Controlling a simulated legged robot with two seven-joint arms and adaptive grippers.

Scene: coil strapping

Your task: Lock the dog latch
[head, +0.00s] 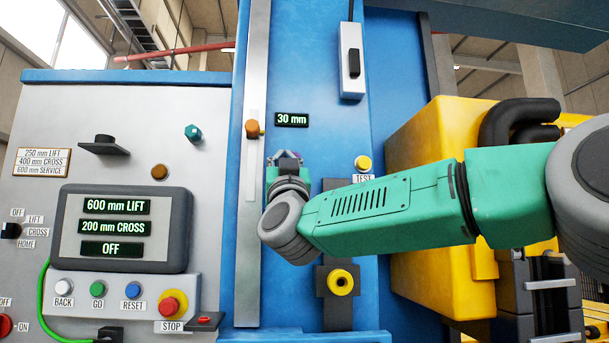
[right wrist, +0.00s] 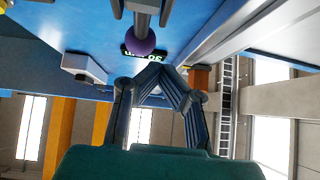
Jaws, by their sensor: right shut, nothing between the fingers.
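My right gripper (head: 286,160) is in front of the blue column, just right of its silver rail. In the right wrist view its fingers (right wrist: 155,70) meet at the tips, shut and empty. A purple ball knob (right wrist: 140,45) on a grey stem is just beyond the fingertips; I cannot tell whether they touch. I take this knob to be the dog latch's handle. In the head view my gripper and wrist hide most of that spot, so the latch's position cannot be read. My left gripper is not in view.
A 30 mm display (head: 291,120) and yellow TEST button (head: 363,163) are near my gripper. A yellow ring (head: 341,282) on a dark plate sits below my forearm. The control panel (head: 121,228) reads 600 mm LIFT, 200 mm CROSS, OFF. A yellow housing (head: 420,150) stands right.

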